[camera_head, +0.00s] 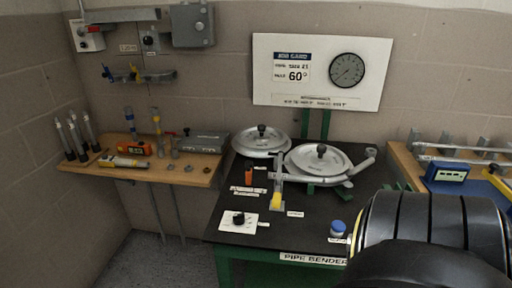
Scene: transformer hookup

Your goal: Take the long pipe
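Several grey metal pipes show, and I cannot tell which is the long pipe. On the right bench, a straight pipe (465,148) lies across upright holders and runs out past the right picture edge. On the pipe bender table, a bent pipe (330,181) lies around the front of the right round die (319,160), with its end tilted up at the right. Neither of my grippers shows. A dark arm link of mine fills the lower right corner and hides part of the bender table and right bench.
The black bender table (220,218) carries a second round die (261,139), a yellow-handled lever (277,198), a knob panel (238,222) and a blue button (338,227). A wooden shelf (185,177) at left holds tools. A gauge board (321,95) stands behind. A blue device (446,172) sits at right.

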